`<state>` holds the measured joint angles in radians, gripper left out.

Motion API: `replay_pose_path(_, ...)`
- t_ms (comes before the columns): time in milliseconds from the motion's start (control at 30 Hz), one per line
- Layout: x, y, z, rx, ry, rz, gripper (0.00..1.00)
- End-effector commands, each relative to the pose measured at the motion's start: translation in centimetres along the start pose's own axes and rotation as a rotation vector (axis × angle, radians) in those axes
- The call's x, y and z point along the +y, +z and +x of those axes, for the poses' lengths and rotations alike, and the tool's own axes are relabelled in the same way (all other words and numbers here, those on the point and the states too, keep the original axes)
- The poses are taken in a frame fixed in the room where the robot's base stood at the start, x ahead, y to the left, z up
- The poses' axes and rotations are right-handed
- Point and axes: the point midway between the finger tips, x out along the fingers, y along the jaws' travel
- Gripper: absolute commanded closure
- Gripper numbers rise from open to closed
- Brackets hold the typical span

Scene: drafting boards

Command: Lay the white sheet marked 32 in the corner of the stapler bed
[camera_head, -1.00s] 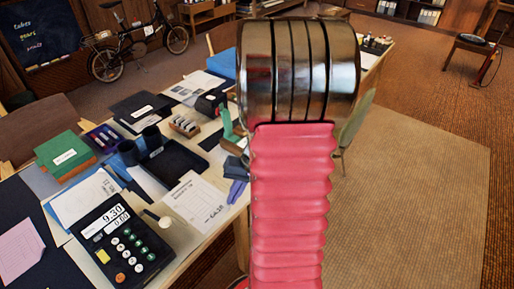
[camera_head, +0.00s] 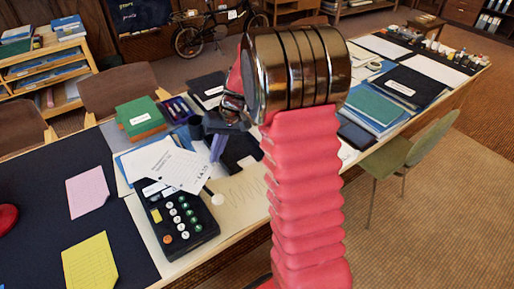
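A white printed sheet (camera_head: 182,171) hangs tilted above the top of the black calculator and covers its display. Its marking is too small to read surely. My gripper (camera_head: 213,157) shows as blue fingers below the metal wrist, at the sheet's right edge. It appears shut on that edge, though the wrist hides part of it. I cannot pick out the stapler bed for sure; a dark flat piece (camera_head: 240,149) lies right of the fingers, partly behind my arm.
The calculator (camera_head: 179,219) stands under the sheet. A pink sheet (camera_head: 87,192) and a yellow sheet (camera_head: 90,262) lie on a dark mat at left. Green boxes (camera_head: 140,118) stand behind. Blue folders (camera_head: 377,108) and a green chair (camera_head: 408,150) are at right.

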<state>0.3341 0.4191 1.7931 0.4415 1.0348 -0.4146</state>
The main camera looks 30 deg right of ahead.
Motion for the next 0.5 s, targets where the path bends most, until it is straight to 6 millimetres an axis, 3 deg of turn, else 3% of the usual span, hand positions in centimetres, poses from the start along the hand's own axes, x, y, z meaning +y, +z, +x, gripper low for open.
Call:
replay_pose_path(100, -3.8, -0.8, 1.7, -0.025, 0.003, -0.079, 1.00)
replay_pose_path(200, -6.0, -0.6, 3.1, -0.048, 0.002, -0.120, 1.00)
replay_pose_path(333, -7.6, -0.3, 4.0, -0.066, 0.001, -0.149, 1.00)
replay_pose_path(500, -7.9, -0.2, 4.2, -0.068, 0.001, -0.156, 1.00)
